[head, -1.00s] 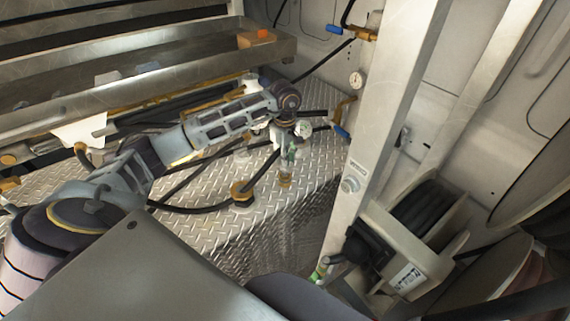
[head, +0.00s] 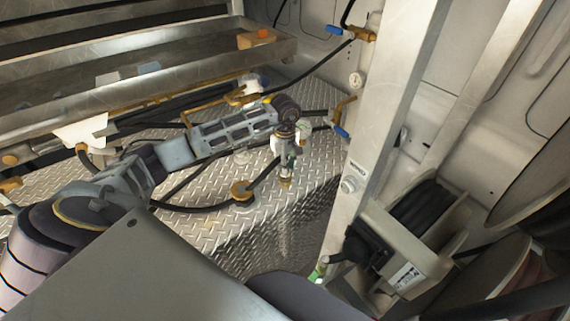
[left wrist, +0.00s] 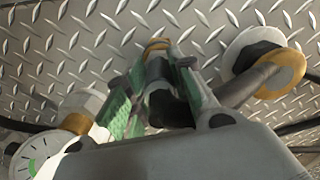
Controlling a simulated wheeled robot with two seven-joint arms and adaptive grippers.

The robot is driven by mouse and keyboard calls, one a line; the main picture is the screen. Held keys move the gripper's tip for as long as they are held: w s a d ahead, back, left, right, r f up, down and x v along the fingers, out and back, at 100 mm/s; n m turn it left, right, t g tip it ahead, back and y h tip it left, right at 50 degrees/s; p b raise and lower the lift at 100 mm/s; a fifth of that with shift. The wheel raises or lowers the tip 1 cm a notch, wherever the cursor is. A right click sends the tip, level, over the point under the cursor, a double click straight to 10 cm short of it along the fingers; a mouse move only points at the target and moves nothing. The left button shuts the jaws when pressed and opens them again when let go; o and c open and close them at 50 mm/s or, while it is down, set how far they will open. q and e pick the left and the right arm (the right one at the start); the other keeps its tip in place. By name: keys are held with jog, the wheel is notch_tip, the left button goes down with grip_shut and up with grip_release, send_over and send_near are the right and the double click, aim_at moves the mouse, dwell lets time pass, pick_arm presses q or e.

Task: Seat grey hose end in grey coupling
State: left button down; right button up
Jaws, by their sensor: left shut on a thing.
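My left gripper (head: 287,168) hangs fingers-down above the checker-plate deck, near its front edge. In the left wrist view its green-padded fingers (left wrist: 155,95) are shut around a dark cylindrical hose end (left wrist: 157,70) with a brass-coloured tip. The brass tip also shows below the fingers in the head view (head: 285,182). The tip points at the deck, and I cannot tell whether it touches anything. A black hose runs to a brass ring on a pale round flange (head: 242,192) left of the gripper. I cannot pick out the grey coupling for certain. My right gripper is not in view.
A steel post (head: 375,140) stands right of the gripper. A hose reel (head: 415,235) sits beyond it, with a green-tipped fitting (head: 318,273) beside it. A pressure gauge (left wrist: 35,155) is close to the gripper. A metal tray (head: 130,85) lies behind the arm.

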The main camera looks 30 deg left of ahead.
pick_arm(q)
jog(key=shift+f, duration=0.1)
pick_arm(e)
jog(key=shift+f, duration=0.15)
pick_arm(q)
jog(key=c, duration=1.2)
grip_release()
jog(key=shift+r, duration=0.2)
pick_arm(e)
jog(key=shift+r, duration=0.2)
pick_arm(q)
jog(key=shift+r, duration=0.7)
notch_tip(320, 180, up, 9)
jog(key=shift+f+b, duration=0.1)
jog(key=shift+b, duration=0.75)
jog(key=shift+r, duration=0.85)
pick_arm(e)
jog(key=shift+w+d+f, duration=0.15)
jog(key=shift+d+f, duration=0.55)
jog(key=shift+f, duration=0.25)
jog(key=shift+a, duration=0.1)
